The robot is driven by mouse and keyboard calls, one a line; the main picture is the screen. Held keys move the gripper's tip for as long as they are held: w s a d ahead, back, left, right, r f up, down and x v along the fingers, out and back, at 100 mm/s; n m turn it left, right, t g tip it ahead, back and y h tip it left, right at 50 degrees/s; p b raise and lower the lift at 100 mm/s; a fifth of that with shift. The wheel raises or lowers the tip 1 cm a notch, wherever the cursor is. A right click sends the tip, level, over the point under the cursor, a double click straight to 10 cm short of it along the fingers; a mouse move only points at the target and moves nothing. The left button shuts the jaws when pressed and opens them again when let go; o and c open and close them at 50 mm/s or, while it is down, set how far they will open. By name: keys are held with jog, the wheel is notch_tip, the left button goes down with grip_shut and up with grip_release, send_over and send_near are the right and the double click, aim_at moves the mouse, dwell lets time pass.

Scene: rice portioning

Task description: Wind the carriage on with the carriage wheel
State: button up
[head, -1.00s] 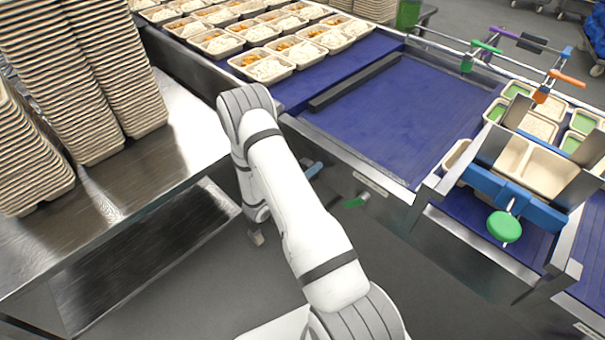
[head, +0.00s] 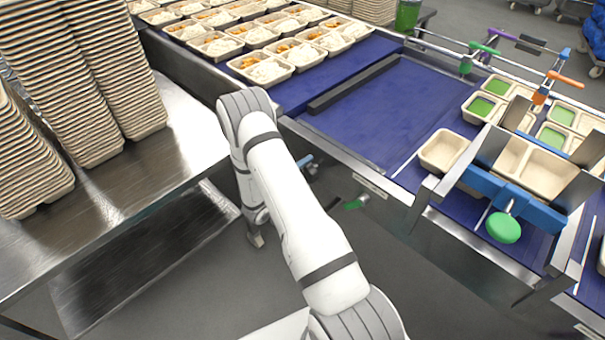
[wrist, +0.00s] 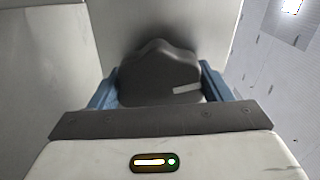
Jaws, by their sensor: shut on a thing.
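The carriage wheel is a dark, lobed knob with a pale mark (wrist: 158,78) in the wrist view. My gripper (wrist: 160,92) is shut on it, with a blue finger on either side. In the head view a blue fingertip of my gripper (head: 304,160) shows beside my white arm, at the conveyor's near side. The wheel is mostly hidden there. At the right, trays with green portions (head: 482,105) stand on the blue belt, and an empty tray (head: 443,150) is beside a blue bracket (head: 541,216). I cannot tell which part is the carriage.
A green knob (head: 504,228) sits below the bracket, and a green handle (head: 356,203) is on the conveyor's side. Stacked trays (head: 140,80) stand on a steel table (head: 150,190) at left. Filled trays (head: 262,67) line the far belt. The belt's middle (head: 385,115) is clear.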

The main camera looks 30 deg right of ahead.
jog(key=n, duration=0.3)
jog(key=shift+s+f+n, duration=0.15)
jog(key=shift+f+n, duration=0.05)
jog(key=shift+n, duration=0.2)
jog(key=n+p, duration=0.1)
jog(key=n, duration=0.2)
jog(key=shift+s+f+n, duration=0.1)
jog(key=shift+n, duration=0.2)
jog(key=n, duration=0.3)
jog(key=shift+s+f+n, duration=0.1)
jog(key=shift+f+n, duration=0.05)
jog(key=shift+n, duration=0.15)
jog(key=shift+d+f+n+p, duration=0.1)
jog(key=shift+n+p, duration=0.35)
jog(key=shift+n, duration=1.35)
jog(key=o, duration=0.9)
jog(key=shift+o, duration=0.4)
jog(key=shift+r, duration=0.2)
